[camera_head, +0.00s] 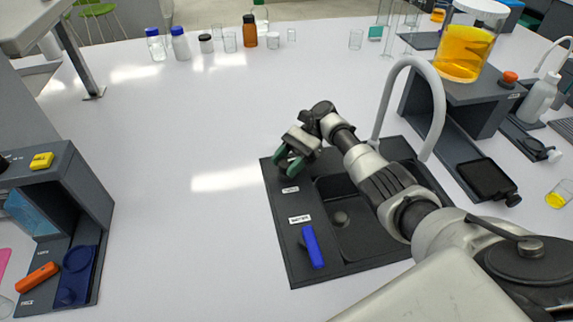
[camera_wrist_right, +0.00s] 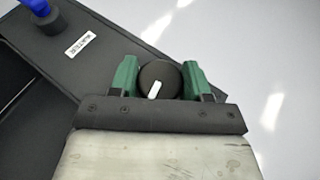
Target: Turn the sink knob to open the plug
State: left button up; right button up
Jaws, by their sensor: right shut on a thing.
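The black sink (camera_head: 285,248) is set in the white bench, with a grey curved faucet (camera_head: 437,95) behind its basin. In the right wrist view a round black knob (camera_wrist_right: 153,70) with a white pointer mark sits between the green fingertips of my right gripper (camera_wrist_right: 160,78), which is shut on it. In the head view my right gripper (camera_head: 290,163) is at the sink's far left corner and hides the knob. A round dark plug (camera_head: 341,218) shows in the basin. My left gripper is not in view.
A blue lever (camera_head: 313,247) stands on the sink's near left rim beside a label. A dark station (camera_head: 85,190) with an orange handle is at the left. Bottles line the back; the middle bench is clear.

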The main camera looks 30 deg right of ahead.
jog(key=shift+n+g, duration=0.5)
jog(key=o, duration=0.9)
jog(key=shift+c, duration=0.2)
jog(key=shift+h, duration=0.3)
